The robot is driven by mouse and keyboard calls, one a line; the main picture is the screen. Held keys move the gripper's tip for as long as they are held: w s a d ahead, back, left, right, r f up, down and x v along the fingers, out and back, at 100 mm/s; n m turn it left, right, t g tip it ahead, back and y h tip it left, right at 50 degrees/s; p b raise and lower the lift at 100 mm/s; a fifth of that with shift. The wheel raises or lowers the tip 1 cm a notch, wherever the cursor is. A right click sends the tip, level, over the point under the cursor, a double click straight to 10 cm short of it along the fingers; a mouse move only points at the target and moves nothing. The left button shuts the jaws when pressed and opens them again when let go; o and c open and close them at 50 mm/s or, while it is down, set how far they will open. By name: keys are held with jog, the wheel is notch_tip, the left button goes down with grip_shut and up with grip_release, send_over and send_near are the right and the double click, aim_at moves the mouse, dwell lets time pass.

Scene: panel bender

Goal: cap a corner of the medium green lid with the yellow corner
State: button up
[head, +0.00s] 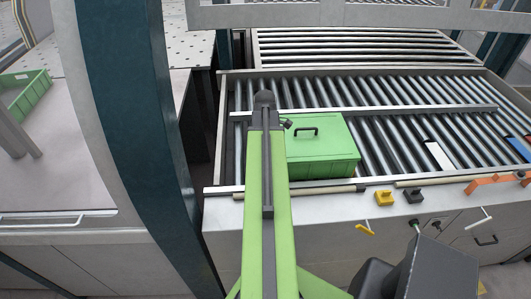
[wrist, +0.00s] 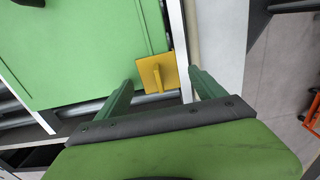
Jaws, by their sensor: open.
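The medium green lid (wrist: 75,45) fills the upper left of the wrist view. In the head view the lid (head: 305,138), with a black handle, lies on the rollers, partly behind my arm. The yellow corner (wrist: 148,70), a plate with an upright fin, sits at the lid's near corner in the wrist view, overlapping its edge. Whether it is fully seated cannot be told. That corner is hidden by my arm in the head view. My gripper (wrist: 163,78) is open, its green fingers on either side of the yellow corner with gaps.
Metal rails (head: 390,109) cross the roller table. A green crate (head: 25,92) is at far left, past a dark post (head: 130,110).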

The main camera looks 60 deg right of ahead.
notch_tip(320, 180, up, 12)
jog(key=p, duration=1.1)
jog(key=shift+f, duration=0.15)
